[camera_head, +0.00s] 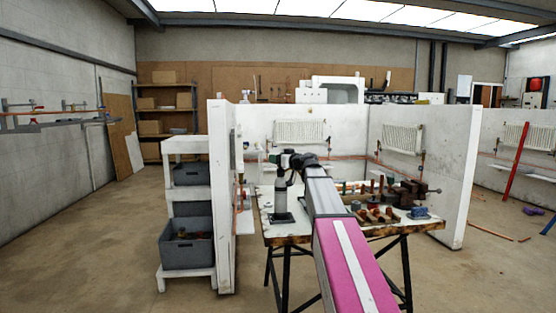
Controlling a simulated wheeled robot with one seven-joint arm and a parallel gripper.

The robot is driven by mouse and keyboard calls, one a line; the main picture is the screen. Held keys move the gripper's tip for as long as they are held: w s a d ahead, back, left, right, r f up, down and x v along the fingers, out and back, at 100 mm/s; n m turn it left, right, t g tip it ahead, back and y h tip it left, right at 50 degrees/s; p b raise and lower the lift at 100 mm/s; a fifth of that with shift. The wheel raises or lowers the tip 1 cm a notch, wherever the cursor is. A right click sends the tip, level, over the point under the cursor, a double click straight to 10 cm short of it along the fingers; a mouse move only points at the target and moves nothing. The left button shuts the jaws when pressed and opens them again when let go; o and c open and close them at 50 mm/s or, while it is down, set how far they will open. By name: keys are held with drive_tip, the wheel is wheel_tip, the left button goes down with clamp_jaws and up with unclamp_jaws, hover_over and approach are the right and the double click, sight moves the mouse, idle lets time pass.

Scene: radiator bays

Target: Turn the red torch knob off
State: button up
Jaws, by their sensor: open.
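My arm reaches from the bottom of the view to the workbench (290,238), and my gripper (287,166) is at its far end, above the left part of the bench. The gripper is small in the view and open. Just below it, a grey cylinder (281,202) on a dark base stands upright on the bench; it may be the torch. I cannot make out a red knob on it, and the gripper and wrist may hide part of its top. I cannot tell whether the gripper touches it.
Tools and reddish-brown blocks (378,214) and a dark vise (412,192) crowd the bench's right side. White partitions (453,185) enclose the bay behind. A white shelf with grey bins (187,249) stands left. The floor at left is clear.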

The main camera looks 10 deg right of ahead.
drive_tip(key=c, duration=0.9)
drive_tip(key=shift+m+t+h, duration=0.9)
drive_tip(key=shift+m+h, duration=0.2)
drive_tip(key=shift+h, duration=0.3)
drive_tip(key=shift+w+d+m+t+h, duration=0.15)
drive_tip(key=shift+m+t+h, duration=0.2)
drive_tip(key=shift+m+h, duration=0.4)
drive_tip(key=shift+w+d+m+t+h, duration=0.1)
drive_tip(key=shift+m+t+h, duration=0.3)
drive_tip(key=shift+h, duration=0.65)
drive_tip(key=shift+d+m+h, duration=0.15)
drive_tip(key=shift+m+h, duration=0.7)
drive_tip(key=shift+h, duration=0.35)
